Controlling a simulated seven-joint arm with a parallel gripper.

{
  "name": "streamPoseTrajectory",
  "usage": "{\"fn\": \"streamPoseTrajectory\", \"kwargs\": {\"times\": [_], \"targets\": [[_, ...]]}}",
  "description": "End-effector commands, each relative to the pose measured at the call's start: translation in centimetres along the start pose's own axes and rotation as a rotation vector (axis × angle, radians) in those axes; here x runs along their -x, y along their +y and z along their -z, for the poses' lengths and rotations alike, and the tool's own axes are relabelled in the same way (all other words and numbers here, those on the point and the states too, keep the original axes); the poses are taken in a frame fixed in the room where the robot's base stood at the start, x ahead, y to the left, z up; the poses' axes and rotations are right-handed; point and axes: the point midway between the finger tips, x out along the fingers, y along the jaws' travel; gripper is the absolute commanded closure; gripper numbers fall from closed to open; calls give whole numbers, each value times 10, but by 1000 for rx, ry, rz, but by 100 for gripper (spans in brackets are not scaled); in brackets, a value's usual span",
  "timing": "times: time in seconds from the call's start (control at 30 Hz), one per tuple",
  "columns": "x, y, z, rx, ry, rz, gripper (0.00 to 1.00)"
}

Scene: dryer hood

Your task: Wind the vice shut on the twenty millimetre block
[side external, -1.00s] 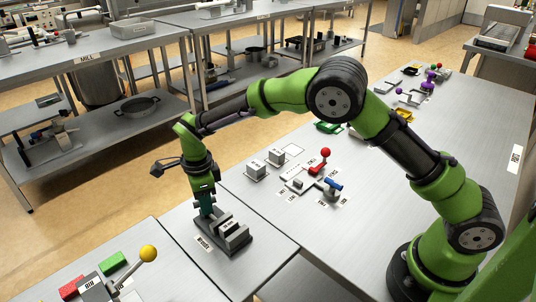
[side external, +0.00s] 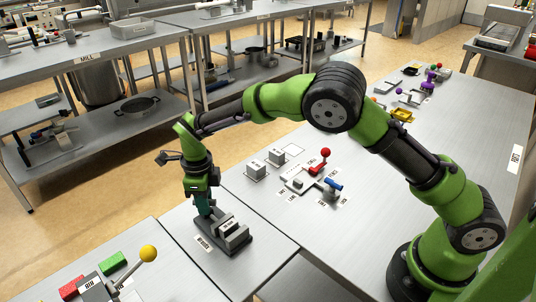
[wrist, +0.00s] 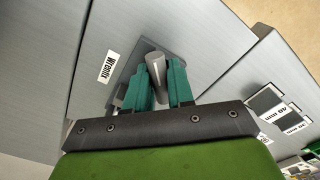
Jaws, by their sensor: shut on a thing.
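The dark grey vice (side external: 238,246) stands on the near bench, with a pale labelled block (side external: 228,224) between its jaws. The block's label is too small to read, and I cannot tell whether both jaws touch it. My gripper (side external: 204,211) is low at the vice's left end, pointing down. In the wrist view its teal fingers (wrist: 158,88) are shut on a grey round bar, the vice handle (wrist: 155,66). The rest of the handle and the screw are hidden by the fingers.
Two pale blocks (side external: 265,162) stand on the bench behind, beside an empty outlined square (side external: 293,150). Red (side external: 322,158) and blue (side external: 331,186) handled devices lie right of them. A yellow-knobbed lever (side external: 147,255) rises at front left. A white label (side external: 203,244) lies by the vice.

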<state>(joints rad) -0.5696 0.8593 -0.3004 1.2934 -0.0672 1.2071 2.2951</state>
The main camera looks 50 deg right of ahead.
Motion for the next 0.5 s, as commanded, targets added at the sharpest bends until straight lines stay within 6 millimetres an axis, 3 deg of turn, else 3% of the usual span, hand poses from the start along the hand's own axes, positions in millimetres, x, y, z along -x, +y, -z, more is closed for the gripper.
{"fn": "streamPoseTrajectory", "kwargs": {"times": [0.27,0.5], "targets": [[1,0,0,-24,-1,1,100],[0,0,0,-221,-1,1,100]]}}
